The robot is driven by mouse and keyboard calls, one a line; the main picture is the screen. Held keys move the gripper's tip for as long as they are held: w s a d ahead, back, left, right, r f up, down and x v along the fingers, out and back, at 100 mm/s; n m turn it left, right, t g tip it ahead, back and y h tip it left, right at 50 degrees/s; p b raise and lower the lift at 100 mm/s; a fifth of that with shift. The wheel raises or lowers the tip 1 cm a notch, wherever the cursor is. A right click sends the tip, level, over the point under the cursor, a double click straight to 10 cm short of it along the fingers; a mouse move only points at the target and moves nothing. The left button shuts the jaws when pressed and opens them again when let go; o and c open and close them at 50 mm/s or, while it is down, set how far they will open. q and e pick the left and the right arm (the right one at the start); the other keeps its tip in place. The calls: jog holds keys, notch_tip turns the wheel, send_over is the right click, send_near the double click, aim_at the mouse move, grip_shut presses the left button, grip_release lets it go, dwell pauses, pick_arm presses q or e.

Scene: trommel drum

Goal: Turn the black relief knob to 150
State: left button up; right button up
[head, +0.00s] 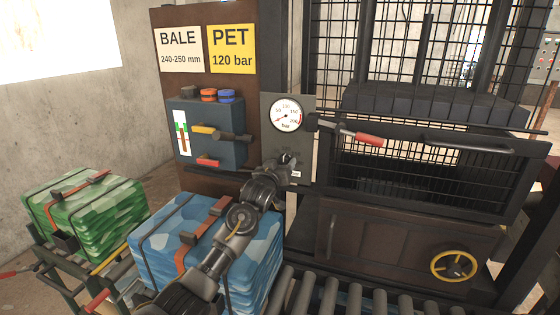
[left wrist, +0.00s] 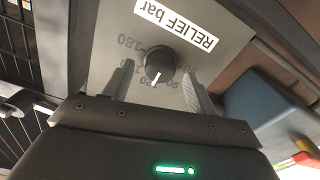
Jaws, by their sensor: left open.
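A white pointer mark shows on the knob's lower side in the left wrist view. Of the dial numbers around it, 180 is readable at the upper left; the others are partly hidden or too blurred to read surely. My left gripper (left wrist: 157,72) is open, with one finger on each side of the knob; I cannot tell whether they touch it. In the head view my left gripper (head: 288,163) is at the plate below the gauge and hides the knob.
A pressure gauge (head: 286,115) is above the knob. A blue-grey control box (head: 222,150) with levers is left of it. A lever with a red grip (head: 368,139) is to the right. A blue bale (head: 165,235) and a green bale (head: 95,215) stand in front and left.

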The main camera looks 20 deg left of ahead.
pick_arm(q)
jog(key=shift+w+d, duration=0.15)
jog(key=shift+w, duration=0.45)
pick_arm(e)
jog(key=shift+d+r, duration=0.15)
jog(key=shift+d, duration=0.15)
